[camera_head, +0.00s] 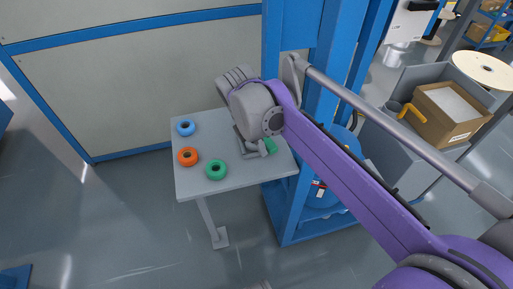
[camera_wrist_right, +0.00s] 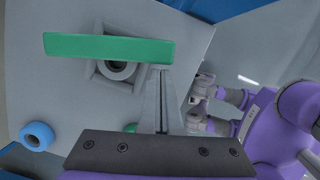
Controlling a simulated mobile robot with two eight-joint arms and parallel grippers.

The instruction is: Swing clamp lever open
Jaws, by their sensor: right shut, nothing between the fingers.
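The clamp lever appears as a flat green bar (camera_wrist_right: 108,47) in the wrist view, lying across a grey square block with a round grey opening (camera_wrist_right: 117,69). My right gripper (camera_wrist_right: 158,72) is shut and empty, with its fingertips at the lower edge of the bar near its right end. I cannot tell whether they touch it. In the head view my right gripper (camera_head: 257,152) is low over the right side of the grey table, and a bit of green (camera_head: 269,146) shows beside it. The rest of the clamp is hidden behind my wrist. My left gripper is not in view.
On the grey table (camera_head: 210,193) lie a blue ring (camera_head: 186,128), an orange ring (camera_head: 188,157) and a green ring (camera_head: 216,170). A blue upright frame (camera_head: 288,215) stands right of the table. The table's front left is clear.

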